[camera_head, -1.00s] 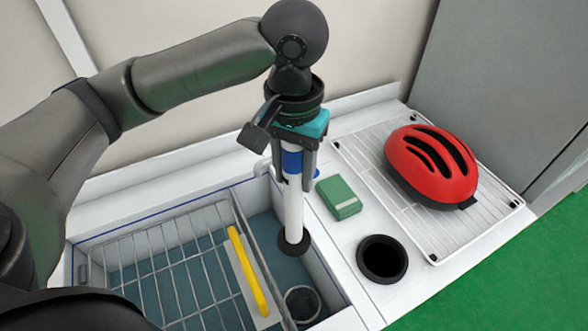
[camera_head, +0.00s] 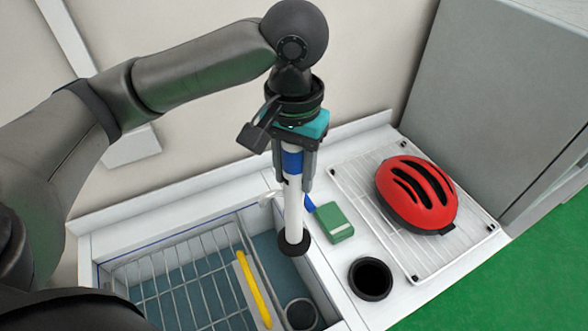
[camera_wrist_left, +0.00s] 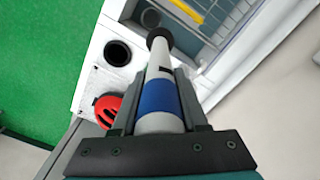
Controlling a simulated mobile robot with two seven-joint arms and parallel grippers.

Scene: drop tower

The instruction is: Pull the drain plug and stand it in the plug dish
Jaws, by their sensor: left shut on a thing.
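The drain plug (camera_head: 292,215) is a long white tube with a blue band and a black disc at its foot. My left gripper (camera_head: 293,178) is shut on its upper part and holds it upright above the basin. The wrist view also shows the plug (camera_wrist_left: 160,75) between the left gripper's fingers (camera_wrist_left: 160,95). A round drain opening (camera_head: 301,315) shows in the basin below the plug, apart from its disc. The plug dish (camera_head: 370,279) is a black round cup on the white counter, empty, to the right of the plug. My right gripper is not in view.
A wire rack (camera_head: 440,262) with a red helmet (camera_head: 415,193) lies right of the dish. A green box (camera_head: 334,222) stands between plug and rack. A wire basket (camera_head: 180,290) and a yellow bar (camera_head: 253,288) are in the basin's left side. A grey cabinet (camera_head: 490,90) stands behind right.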

